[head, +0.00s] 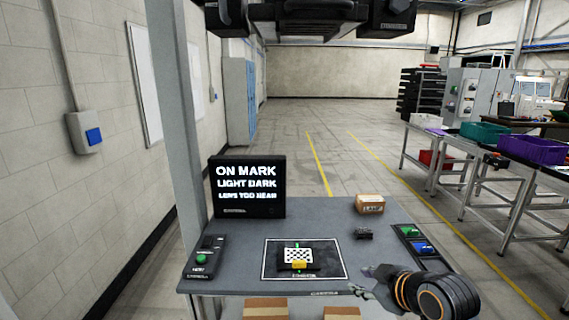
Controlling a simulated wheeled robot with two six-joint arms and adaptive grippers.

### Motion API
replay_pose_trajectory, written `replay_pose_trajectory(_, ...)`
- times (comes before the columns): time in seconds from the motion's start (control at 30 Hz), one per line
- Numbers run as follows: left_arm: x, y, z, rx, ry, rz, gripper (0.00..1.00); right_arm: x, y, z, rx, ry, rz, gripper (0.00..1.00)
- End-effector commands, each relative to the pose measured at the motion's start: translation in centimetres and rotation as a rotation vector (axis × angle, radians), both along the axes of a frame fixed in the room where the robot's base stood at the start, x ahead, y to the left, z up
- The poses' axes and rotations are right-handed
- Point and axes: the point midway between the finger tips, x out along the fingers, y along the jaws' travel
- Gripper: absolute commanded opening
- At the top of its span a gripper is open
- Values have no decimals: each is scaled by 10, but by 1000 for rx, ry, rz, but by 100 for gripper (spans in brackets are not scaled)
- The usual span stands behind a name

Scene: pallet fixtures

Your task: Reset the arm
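My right gripper (362,281) reaches in from the lower right, low over the front right part of the grey table (215,280). It is small and partly blurred, so I cannot tell whether its fingers are open or shut. No held object is clear at its fingertips. It is right of the dark square mat (335,262), which carries a checkered plate (298,254) with a yellow block (299,265) at its front edge. My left gripper is not in view.
A black screen (247,187) reads "ON MARK, LIGHT DARK". A button box (205,257) is at left; a panel with green and blue buttons (420,243) is at right. A small carton (370,204) and a dark part (363,233) stand behind the gripper. A post (180,120) rises at left.

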Motion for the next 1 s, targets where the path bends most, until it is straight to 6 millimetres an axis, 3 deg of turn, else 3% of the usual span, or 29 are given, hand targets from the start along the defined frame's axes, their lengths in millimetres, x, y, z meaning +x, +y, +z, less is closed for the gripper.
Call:
replay_pose_trajectory(0.03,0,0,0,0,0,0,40,-22,-5,-41,23,95,-73,36)
replay_pose_trajectory(0.1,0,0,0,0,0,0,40,-51,-13,-83,48,199,-178,36)
replay_pose_trajectory(0.2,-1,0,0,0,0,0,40,-91,-24,-126,67,315,-307,36)
replay_pose_trajectory(0.4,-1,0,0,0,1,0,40,-164,-42,-183,72,483,-518,36)
replay_pose_trajectory(0.57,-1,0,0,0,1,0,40,-220,-56,-211,56,586,-671,36)
replay_pose_trajectory(0.87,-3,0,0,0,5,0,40,-207,-68,-327,45,634,-697,36)
replay_pose_trajectory(1.0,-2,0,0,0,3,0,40,-215,-75,-397,39,661,-705,36)
